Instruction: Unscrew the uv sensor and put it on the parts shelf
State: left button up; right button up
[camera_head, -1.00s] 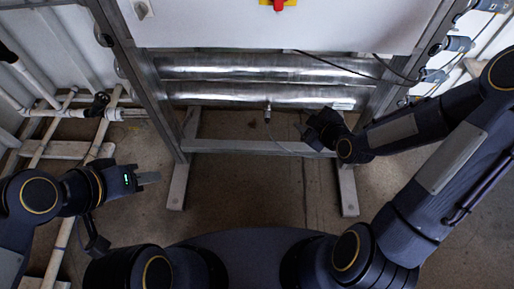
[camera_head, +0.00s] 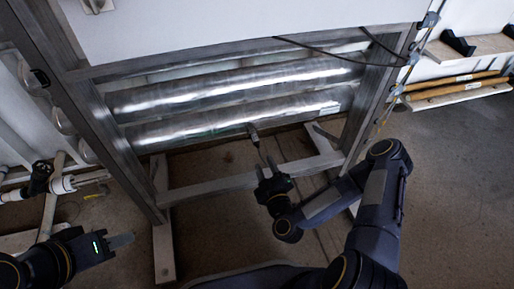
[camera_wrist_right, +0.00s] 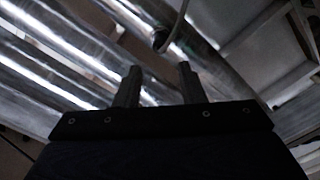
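The uv sensor (camera_head: 253,133) is a small dark fitting with a cable, hanging from the underside of the lower shiny tube (camera_head: 190,128). My right gripper (camera_head: 264,172) is just below the sensor, apart from it. In the right wrist view its two fingers (camera_wrist_right: 160,84) stand apart with nothing between them, and the sensor (camera_wrist_right: 160,39) with its cable is ahead of them. A wooden shelf (camera_head: 484,46) holding dark brackets is on the right wall; I cannot tell whether it is the parts shelf. My left gripper (camera_head: 121,241) is low at the left, away from everything; its finger gap is unclear.
A metal frame (camera_head: 225,182) with legs and a low crossbar surrounds the tubes. A white cabinet (camera_head: 230,30) is above. A lower shelf (camera_head: 455,94) with long brown rods is at right. White pipes (camera_head: 60,185) are at left. The floor at right is clear.

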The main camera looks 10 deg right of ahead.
aim_at(257, 144)
jog(key=shift+w+a, duration=0.2)
jog(key=shift+w, duration=5.2)
grip_shut()
jog(key=shift+a+r+n, duration=0.1)
jog(key=shift+r+n, duration=0.05)
jog(key=shift+n, duration=0.25)
jog(key=shift+n+p, duration=0.65)
jog(key=shift+n, duration=1.55)
